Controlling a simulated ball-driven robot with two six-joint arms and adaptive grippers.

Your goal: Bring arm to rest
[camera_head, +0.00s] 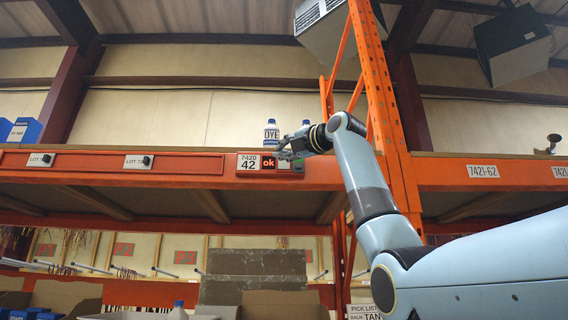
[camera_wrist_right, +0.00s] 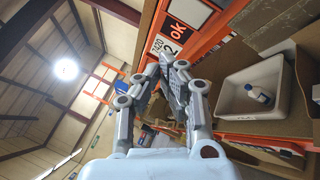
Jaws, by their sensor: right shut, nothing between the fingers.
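My right arm comes in from the right in the head view and reaches up to the orange rack beam. The same label plate (camera_wrist_right: 160,44) shows just beyond the fingertips there. Whether the fingers touch the beam, I cannot tell. My left gripper is in neither view.
A white bottle marked "DYE" (camera_head: 271,133) stands on the upper shelf behind the gripper. An orange upright (camera_head: 385,110) rises right beside my forearm. Cardboard boxes (camera_head: 68,297) are on the lower level. A white tray (camera_wrist_right: 236,101) holds a small bottle (camera_wrist_right: 256,92).

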